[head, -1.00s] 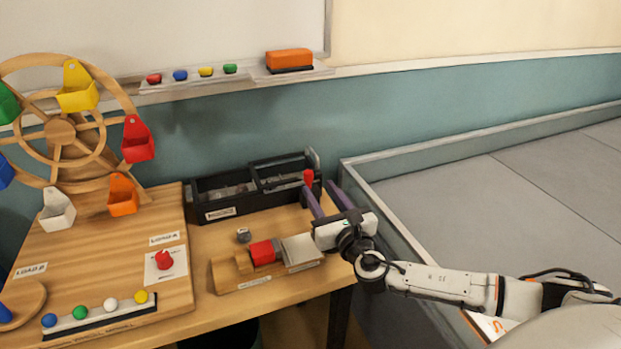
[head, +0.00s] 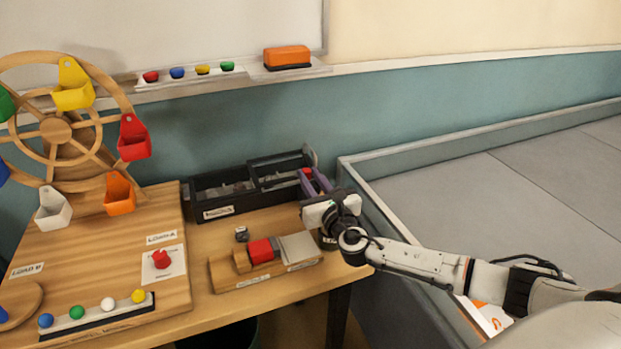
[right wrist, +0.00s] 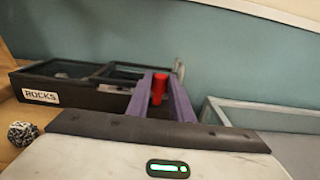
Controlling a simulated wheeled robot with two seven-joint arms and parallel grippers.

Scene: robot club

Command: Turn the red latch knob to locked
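A red knob (head: 162,259) stands on a white labelled plate on the wooden board; the lettering is too small to read. A separate upright red cylinder (head: 308,172) is at the right end of the black rocks box. My right gripper (head: 313,180) is far to the right of the plate's knob, at that cylinder. In the right wrist view its purple fingers lie on both sides of a red cylinder (right wrist: 159,89), with hardly any gap. My left gripper is not in view.
A wooden Ferris wheel (head: 57,130) with coloured buckets stands on the board. A row of coloured balls lies along its front. A wooden block holder (head: 240,284) with a red block sits before the black rocks box (head: 225,212). A low grey-walled area (head: 450,190) lies right.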

